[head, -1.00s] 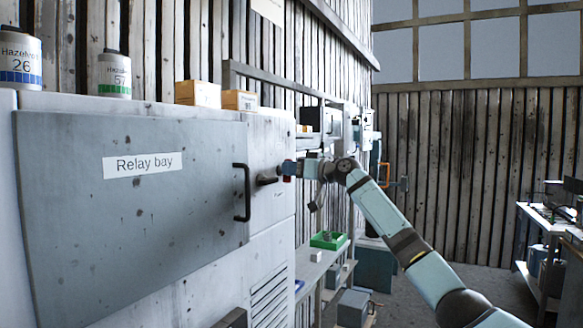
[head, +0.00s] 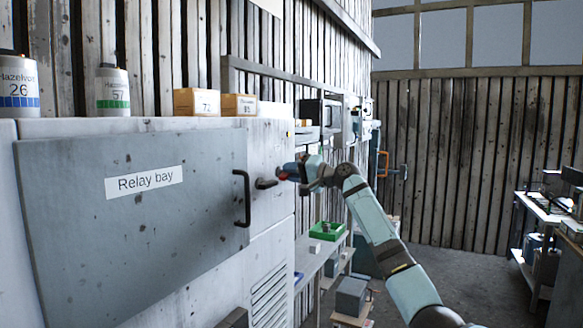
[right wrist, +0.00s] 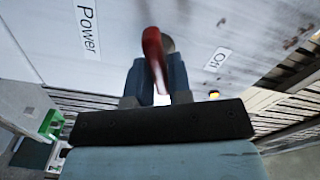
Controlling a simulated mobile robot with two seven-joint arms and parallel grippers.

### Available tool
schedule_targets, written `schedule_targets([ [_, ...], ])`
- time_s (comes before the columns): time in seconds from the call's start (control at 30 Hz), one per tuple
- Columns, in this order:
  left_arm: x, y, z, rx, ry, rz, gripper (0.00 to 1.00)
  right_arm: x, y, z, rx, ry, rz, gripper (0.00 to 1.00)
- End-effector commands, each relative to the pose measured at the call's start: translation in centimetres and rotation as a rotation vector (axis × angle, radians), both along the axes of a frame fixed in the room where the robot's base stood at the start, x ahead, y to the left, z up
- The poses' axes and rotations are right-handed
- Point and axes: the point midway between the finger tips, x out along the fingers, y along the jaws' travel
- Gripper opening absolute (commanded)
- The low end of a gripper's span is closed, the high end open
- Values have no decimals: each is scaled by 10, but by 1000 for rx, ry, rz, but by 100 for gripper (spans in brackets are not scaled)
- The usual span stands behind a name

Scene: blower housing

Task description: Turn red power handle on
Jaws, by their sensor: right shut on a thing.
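The red power handle (right wrist: 152,48) shows in the right wrist view on the cabinet panel, between a "Power" label (right wrist: 87,28) and an "Off" label (right wrist: 217,59). My right gripper (right wrist: 160,78) is shut on it, with one finger on each side. In the head view my right gripper (head: 290,172) is at the cabinet's right side, and only a small red part of the handle (head: 282,175) shows there. An amber light (right wrist: 214,94) shows below the "Off" label in the right wrist view. My left gripper is in neither view.
The relay bay door (head: 90,240) is shut, with a black handle (head: 242,198) at its right. Shelves with a green bin (head: 327,231) stand beyond. The floor (head: 455,275) at right is open.

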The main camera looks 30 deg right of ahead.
Motion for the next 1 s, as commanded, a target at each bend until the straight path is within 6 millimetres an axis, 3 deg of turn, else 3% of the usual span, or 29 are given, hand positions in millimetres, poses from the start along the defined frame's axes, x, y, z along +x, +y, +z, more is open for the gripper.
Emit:
schedule_targets([
  [0.5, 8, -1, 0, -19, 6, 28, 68, 0, -1, -1, 321, 185, -1, 0],
  [1.0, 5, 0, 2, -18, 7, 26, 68, 0, -1, -2, 396, 230, -1, 0],
])
